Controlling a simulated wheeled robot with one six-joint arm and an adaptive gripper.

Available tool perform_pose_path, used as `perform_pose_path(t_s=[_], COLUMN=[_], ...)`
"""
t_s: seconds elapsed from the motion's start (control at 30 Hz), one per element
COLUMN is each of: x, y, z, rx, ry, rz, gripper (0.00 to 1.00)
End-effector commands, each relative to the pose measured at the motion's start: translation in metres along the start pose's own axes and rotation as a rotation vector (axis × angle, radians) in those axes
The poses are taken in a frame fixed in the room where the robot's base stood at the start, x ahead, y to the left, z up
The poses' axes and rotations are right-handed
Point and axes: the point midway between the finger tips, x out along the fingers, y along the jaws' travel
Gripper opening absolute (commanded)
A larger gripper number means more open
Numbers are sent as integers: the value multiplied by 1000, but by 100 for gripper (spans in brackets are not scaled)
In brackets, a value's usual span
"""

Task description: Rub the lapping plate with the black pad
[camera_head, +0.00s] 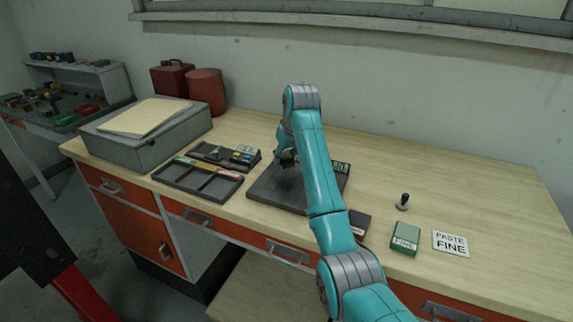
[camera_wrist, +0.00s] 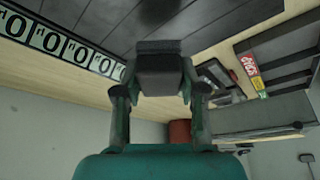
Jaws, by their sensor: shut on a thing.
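The lapping plate (camera_head: 268,192) is a dark, grooved slab on the wooden bench, partly hidden behind my arm. In the wrist view the plate (camera_wrist: 85,18) fills the upper left, with a strip of printed labels along one side. My gripper (camera_wrist: 160,85) is shut on the black pad (camera_wrist: 158,66), a small dark block between its two fingers. In the head view my gripper (camera_head: 287,160) is over the far part of the plate, and the pad can hardly be made out there. I cannot tell whether the pad touches the plate.
Left of the plate lie a partitioned tray (camera_head: 180,184) and a smaller dark tray (camera_head: 212,151). A grey box (camera_head: 140,150) and red containers (camera_head: 206,92) stand behind. Right are a dark block (camera_head: 360,219), green box (camera_head: 405,238), PASTE FINE card (camera_head: 450,243) and knobbed tool (camera_head: 403,202). The back right bench is clear.

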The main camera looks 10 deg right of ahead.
Motion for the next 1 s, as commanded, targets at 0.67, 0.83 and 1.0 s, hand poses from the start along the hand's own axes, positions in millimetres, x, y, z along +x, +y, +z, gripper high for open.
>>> perform_pose_path(t_s=[0.67, 0.83, 1.0], x=[-36, -36, -36], y=[-3, -3, -3], z=[-19, -19, -19], rx=[0, 0, 0], ry=[-1, 0, 0], rz=[0, 0, 0], gripper=[3, 3, 3])
